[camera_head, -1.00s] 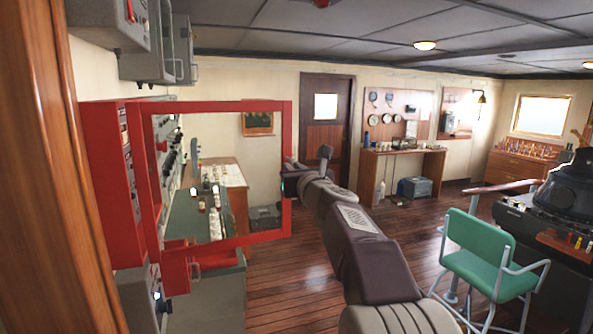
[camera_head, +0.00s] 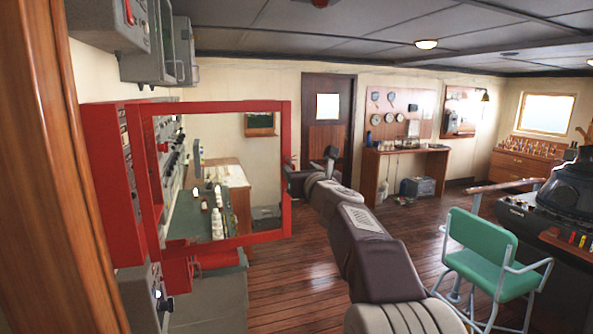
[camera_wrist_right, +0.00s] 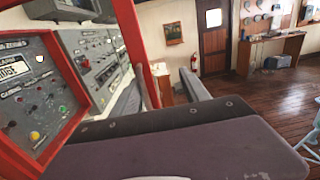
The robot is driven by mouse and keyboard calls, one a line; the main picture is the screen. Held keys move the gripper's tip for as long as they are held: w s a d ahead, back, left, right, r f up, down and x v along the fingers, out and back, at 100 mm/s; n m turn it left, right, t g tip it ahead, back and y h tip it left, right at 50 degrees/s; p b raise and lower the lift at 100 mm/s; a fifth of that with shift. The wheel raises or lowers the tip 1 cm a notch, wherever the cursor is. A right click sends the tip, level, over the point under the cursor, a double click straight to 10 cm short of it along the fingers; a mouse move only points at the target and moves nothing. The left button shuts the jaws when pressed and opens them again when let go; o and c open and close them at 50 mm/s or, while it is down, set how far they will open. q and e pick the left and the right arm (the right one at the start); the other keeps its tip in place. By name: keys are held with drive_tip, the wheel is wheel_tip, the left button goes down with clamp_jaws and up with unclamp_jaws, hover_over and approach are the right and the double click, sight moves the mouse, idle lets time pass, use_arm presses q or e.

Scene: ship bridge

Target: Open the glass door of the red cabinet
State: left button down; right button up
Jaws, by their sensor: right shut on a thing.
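The red cabinet (camera_head: 104,165) hangs on the left wall in the head view. Its glass door (camera_head: 220,107) has a red frame and stands swung out, away from the cabinet body. The room shows through the pane. My right gripper (camera_head: 291,181) is shut on the free right edge of the door frame, about mid-height. In the right wrist view, the red frame (camera_wrist_right: 137,45) rises behind the dark gripper finger, which hides the grip itself. The cabinet's panel with lights and switches (camera_wrist_right: 38,85) shows at left there. My left gripper is not in view.
Grey boxes (camera_head: 110,30) hang above the cabinet. A wooden post (camera_head: 88,210) stands close at the left. A green chair (camera_head: 483,248) and a dark console (camera_head: 560,205) stand at right. Wooden floor (camera_head: 300,275) is clear around my right arm.

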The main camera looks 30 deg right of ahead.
drive_tip(key=shift+s+d+f, duration=0.15)
drive_tip(key=shift+d+f, duration=0.05)
drive_tip(key=shift+d, duration=0.15)
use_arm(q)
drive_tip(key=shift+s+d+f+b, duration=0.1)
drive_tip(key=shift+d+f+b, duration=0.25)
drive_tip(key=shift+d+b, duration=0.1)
use_arm(e)
drive_tip(key=s+a, duration=0.7)
drive_tip(key=shift+s, duration=0.2)
idle(0.3)
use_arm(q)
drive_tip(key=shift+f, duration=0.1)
use_arm(e)
drive_tip(key=shift+w, duration=0.15)
